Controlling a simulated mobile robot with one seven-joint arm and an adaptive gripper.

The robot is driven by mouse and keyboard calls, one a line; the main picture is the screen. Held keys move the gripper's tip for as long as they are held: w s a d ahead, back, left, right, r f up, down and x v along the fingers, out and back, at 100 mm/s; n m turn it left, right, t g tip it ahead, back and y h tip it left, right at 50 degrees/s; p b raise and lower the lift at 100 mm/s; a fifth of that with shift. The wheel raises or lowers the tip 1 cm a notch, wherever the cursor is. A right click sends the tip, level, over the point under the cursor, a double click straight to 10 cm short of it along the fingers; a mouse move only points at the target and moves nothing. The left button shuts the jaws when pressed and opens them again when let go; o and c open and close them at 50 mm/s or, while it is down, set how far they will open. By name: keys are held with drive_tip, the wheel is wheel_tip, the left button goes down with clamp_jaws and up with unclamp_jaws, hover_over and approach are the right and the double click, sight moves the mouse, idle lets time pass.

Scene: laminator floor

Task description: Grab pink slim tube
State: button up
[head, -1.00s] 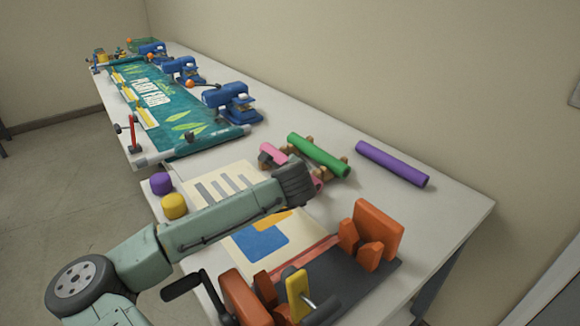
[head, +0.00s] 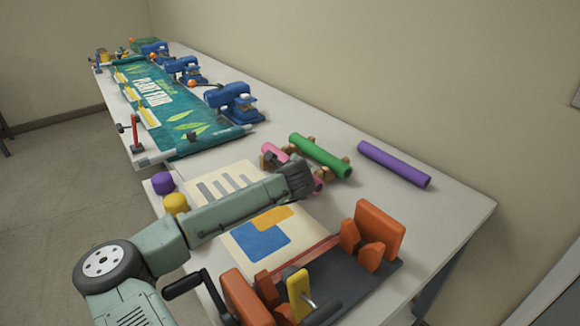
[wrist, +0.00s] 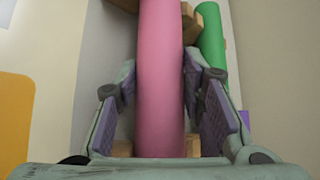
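The pink slim tube (head: 275,152) rests on small wooden supports beside a thicker-looking green tube (head: 320,155). My gripper (head: 303,178) is over the pink tube and hides its middle in the head view. In the wrist view the pink tube (wrist: 160,75) runs lengthwise between the two fingers of my gripper (wrist: 158,82), one on each side. The fingers are spread, with a narrow gap at the left finger; I cannot tell whether the right one touches. The green tube (wrist: 212,45) is close behind the right finger.
A purple tube (head: 394,164) lies to the right of the green one. An orange clamp fixture (head: 379,230) stands at the table's near end. A printed sheet (head: 225,178) lies under my arm. Blue presses (head: 235,105) and a green banner (head: 155,100) are farther back.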

drive_tip(key=c, duration=0.5)
drive_tip(key=shift+c, duration=0.2)
